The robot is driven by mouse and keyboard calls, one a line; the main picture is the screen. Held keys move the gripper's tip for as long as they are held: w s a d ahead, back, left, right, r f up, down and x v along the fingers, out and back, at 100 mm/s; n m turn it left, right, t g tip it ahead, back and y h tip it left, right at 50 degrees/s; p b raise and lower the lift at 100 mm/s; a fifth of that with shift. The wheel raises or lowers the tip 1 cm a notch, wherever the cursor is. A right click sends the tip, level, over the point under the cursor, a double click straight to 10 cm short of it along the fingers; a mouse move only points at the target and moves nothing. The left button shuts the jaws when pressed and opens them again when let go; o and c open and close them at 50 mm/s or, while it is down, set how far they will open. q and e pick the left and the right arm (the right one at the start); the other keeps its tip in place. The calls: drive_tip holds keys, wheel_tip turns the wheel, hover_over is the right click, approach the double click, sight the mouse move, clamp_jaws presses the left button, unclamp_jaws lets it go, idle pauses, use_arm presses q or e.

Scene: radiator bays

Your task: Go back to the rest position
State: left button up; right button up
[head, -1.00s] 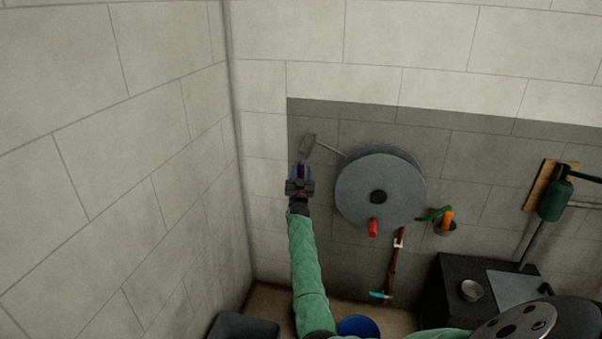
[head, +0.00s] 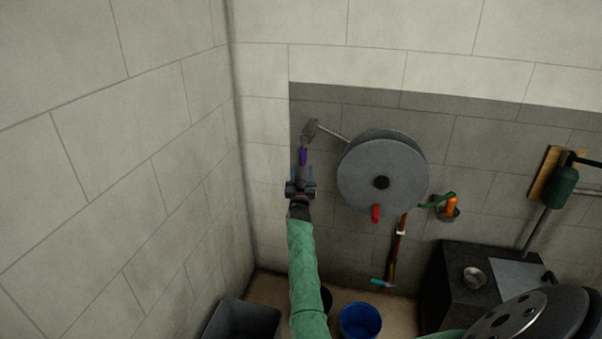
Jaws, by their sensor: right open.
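My right gripper (head: 302,174) is at the end of the green-sleeved arm, in front of the grey wall panel. Its jaws are open. A purple piece (head: 303,157) shows just past the fingertips, below a grey tool-like head (head: 310,131) at the wall. Whether the purple piece touches the fingers or joins the grey head I cannot tell. My left gripper is not in view.
A large grey disc (head: 360,182) with a red handle (head: 376,213) is on the wall to the right. A blue bucket (head: 361,322) and a dark grey bin (head: 243,322) stand on the floor. A black cabinet (head: 448,279) is at right. The left wall is bare.

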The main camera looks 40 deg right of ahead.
idle(0.3)
